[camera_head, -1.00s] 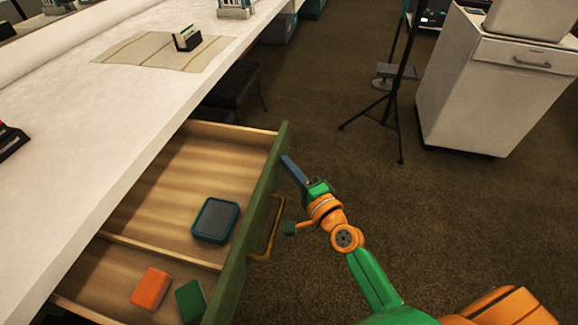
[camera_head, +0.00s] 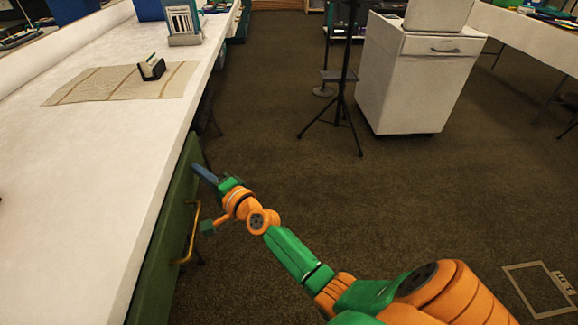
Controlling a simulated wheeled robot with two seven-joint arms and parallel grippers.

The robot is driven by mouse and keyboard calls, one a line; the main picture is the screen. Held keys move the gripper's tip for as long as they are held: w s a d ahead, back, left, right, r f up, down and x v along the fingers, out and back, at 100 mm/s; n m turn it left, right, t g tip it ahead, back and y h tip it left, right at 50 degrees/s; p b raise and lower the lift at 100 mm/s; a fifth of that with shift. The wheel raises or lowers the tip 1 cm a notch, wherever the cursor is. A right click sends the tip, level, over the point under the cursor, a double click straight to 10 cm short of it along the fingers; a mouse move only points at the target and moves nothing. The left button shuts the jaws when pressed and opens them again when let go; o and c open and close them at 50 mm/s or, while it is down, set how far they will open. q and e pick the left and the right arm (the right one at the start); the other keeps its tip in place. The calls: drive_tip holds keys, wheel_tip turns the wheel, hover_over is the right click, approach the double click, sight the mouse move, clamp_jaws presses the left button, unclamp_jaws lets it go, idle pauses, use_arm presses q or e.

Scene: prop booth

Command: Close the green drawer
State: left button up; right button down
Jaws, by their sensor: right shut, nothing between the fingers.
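The green drawer (camera_head: 168,248) is under the white counter at the left. Its front sits at the counter's edge, and its inside is hidden under the top. Its brass handle (camera_head: 190,235) faces right. My right gripper (camera_head: 203,173) is shut and empty, with its fingertips at the upper far part of the drawer front, touching or very near it. My right arm reaches in from the lower right. My left gripper is not in view.
The white counter (camera_head: 100,140) runs along the left with a mat (camera_head: 110,86) and a small card holder (camera_head: 151,68) on it. A black tripod stand (camera_head: 340,105) and a white cabinet (camera_head: 415,85) stand beyond.

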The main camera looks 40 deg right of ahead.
drive_tip(key=w+a, duration=0.1)
drive_tip(key=a, duration=0.1)
drive_tip(key=w+a, duration=0.2)
drive_tip(key=shift+a, duration=0.1)
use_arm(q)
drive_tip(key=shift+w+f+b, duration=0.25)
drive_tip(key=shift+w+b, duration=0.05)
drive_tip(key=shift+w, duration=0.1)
use_arm(e)
drive_tip(key=shift+r, duration=0.1)
drive_tip(key=shift+a, duration=0.1)
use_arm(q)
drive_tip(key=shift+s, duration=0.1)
